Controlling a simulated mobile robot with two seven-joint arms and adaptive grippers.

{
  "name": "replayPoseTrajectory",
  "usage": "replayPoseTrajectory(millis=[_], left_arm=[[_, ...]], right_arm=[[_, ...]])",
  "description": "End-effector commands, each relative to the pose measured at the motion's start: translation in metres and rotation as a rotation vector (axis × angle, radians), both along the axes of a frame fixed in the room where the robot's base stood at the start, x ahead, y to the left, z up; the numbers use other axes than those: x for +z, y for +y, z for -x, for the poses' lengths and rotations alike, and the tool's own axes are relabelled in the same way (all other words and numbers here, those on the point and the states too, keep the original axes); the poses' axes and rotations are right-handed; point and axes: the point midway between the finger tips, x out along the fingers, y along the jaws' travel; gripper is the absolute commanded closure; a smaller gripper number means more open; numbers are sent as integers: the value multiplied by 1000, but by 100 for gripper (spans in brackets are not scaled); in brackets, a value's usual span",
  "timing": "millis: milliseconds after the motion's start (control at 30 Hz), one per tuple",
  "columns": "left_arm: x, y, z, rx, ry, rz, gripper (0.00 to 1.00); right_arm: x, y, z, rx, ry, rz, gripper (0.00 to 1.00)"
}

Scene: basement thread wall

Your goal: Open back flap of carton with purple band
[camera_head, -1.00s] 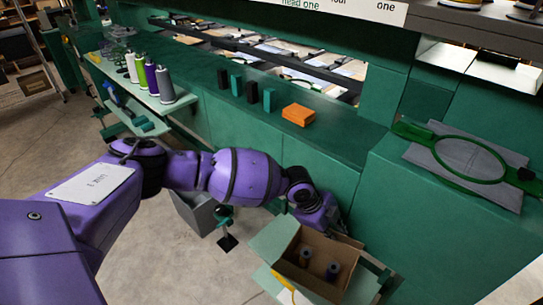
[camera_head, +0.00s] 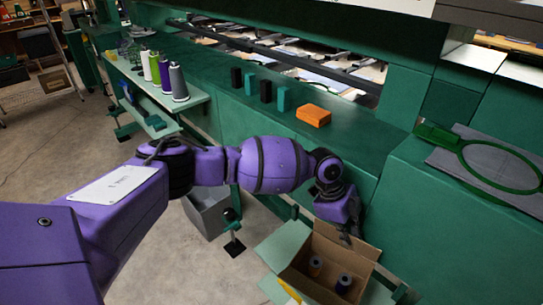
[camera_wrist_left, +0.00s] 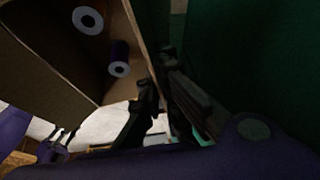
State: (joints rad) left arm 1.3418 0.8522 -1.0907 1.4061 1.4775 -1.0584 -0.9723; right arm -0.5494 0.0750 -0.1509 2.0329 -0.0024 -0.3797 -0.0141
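The carton (camera_head: 304,289) is brown and stands open-topped at the bottom of the head view, with two spools inside. Its back panel or flap (camera_head: 366,252) stands up on the far side. I cannot make out a purple band. My left gripper (camera_head: 347,237) reaches down at that back edge, its fingers small and dark. In the left wrist view, the fingers (camera_wrist_left: 163,95) are apart, one on either side of the carton's edge (camera_wrist_left: 146,55). Whether they touch the cardboard is unclear.
The carton stands on a pale green shelf (camera_head: 283,244) close to the green machine front (camera_head: 405,225). A grey bin (camera_head: 207,214) is to its left. Thread cones (camera_head: 165,78), an orange box (camera_head: 313,116) and a hoop (camera_head: 500,165) lie farther up.

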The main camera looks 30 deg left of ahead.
Motion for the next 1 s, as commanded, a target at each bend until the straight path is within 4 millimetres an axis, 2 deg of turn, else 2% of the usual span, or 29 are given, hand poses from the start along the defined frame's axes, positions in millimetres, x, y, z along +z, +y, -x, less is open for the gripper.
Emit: replayPoseTrajectory(millis=[67, 233, 633, 767, 1000], left_arm=[[0, -1, 1, -1, 1, 0, 100], [0, -1, 0, -1, 0, 0, 78], [6, 2, -1, 1, -3, 0, 78], [24, 10, -1, 2, -5, 1, 78], [72, 30, 1, 1, -5, 1, 78]], right_arm=[[1, 0, -1, -1, -4, -1, 77], [0, 0, 0, -2, -1, -1, 77], [-4, 0, 2, -2, 6, 0, 77], [-3, 0, 2, -2, 6, -1, 77], [-3, 0, 3, -2, 6, -1, 77]])
